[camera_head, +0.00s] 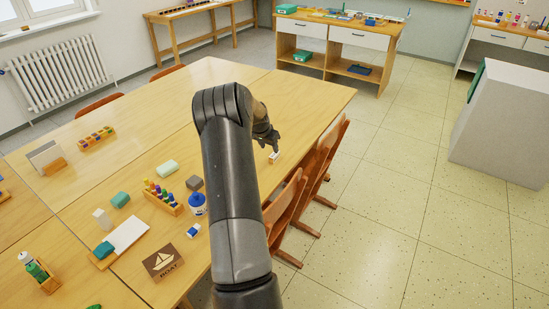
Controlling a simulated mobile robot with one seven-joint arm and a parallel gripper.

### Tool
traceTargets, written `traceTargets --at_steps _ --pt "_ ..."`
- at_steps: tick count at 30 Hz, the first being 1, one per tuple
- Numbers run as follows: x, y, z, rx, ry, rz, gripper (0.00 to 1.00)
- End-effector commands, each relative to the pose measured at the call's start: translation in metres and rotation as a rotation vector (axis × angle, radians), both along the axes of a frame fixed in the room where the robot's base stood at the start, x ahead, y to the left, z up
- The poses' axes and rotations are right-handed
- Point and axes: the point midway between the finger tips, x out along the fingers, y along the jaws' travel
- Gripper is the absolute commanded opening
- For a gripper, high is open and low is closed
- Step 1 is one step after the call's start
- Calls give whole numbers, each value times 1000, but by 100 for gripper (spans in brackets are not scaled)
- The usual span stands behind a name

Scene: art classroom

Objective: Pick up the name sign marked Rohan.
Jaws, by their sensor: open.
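My gripper (271,141) is at the end of my dark arm, near the right edge of the large wooden table (215,75). It is open and points down just above a small white and wood piece (273,156). This piece may be a name sign, but it is too small to read, and I cannot tell whether the fingers touch it. A pale card in a wooden holder (47,160) stands at the far left; no writing on it is readable. I cannot make out the name Rohan anywhere.
On the table are a boat plaque (163,262), a rack of coloured pens (162,196), a blue-and-white jar (197,204), a grey block (194,183) and a tray with a white sheet (121,238). Wooden chairs (286,207) line the right edge. The floor right of them is clear.

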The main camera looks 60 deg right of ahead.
Motion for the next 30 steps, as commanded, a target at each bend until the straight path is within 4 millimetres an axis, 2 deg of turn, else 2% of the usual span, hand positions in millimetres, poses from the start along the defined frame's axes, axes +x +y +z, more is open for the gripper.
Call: traceTargets --at_steps 3,8,19,28,30 --pt "0 -6 -14 1 0 0 47" --pt "0 -10 -22 0 -1 1 47" --pt "-1 -31 -62 1 -1 1 47" --pt "-1 -33 -65 0 -1 1 47" --pt "-1 -33 -65 0 -1 1 42"
